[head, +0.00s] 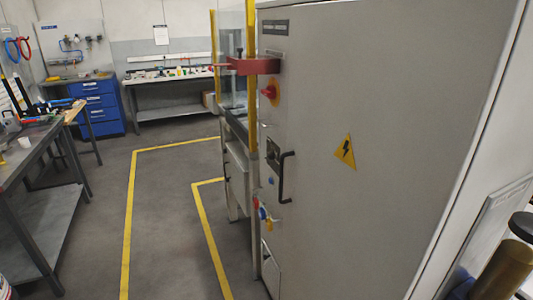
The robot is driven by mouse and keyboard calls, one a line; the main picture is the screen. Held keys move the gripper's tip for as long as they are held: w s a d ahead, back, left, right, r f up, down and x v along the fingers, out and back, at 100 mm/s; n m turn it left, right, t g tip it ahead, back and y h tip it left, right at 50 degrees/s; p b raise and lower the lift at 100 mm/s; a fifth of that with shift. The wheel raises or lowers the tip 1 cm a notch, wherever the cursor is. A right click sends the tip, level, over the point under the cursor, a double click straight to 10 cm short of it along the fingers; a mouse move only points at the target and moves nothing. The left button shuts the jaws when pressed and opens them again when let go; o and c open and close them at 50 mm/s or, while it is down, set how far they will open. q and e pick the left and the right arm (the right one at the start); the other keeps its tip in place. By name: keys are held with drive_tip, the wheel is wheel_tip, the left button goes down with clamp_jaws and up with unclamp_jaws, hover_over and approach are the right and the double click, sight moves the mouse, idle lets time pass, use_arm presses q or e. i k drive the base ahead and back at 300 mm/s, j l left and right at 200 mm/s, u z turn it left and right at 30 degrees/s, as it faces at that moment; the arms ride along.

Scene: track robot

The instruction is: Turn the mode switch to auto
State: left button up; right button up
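A tall grey control cabinet (390,110) fills the right half of the head view, seen at a steep angle. A red knob on a yellow plate (269,91) sits high on its narrow front face. A black handle (287,172) sticks out at mid height. Lower down are small controls, among them a blue one (262,213) and a yellow one (268,222). I cannot tell which control is the mode switch, and no position or label is readable. Neither of my grippers is in view.
A workbench (40,140) stands left, with a blue drawer unit (97,105) and another bench (170,78) behind. The floor between yellow lines (130,215) is clear. A brown cylinder (508,270) shows lower right.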

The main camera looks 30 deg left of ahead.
sight(270, 155)
drive_tip(key=i+j, duration=0.15)
drive_tip(key=j, duration=0.25)
drive_tip(key=i+j, duration=0.1)
drive_tip(key=j, duration=0.35)
drive_tip(key=i+j+z, duration=0.1)
drive_tip(key=j, duration=0.3)
drive_tip(key=i+j, duration=0.15)
drive_tip(key=j, duration=0.25)
drive_tip(key=i+j+z, duration=0.1)
drive_tip(key=j, duration=0.35)
drive_tip(key=i+j, duration=0.15)
drive_tip(key=j, duration=0.25)
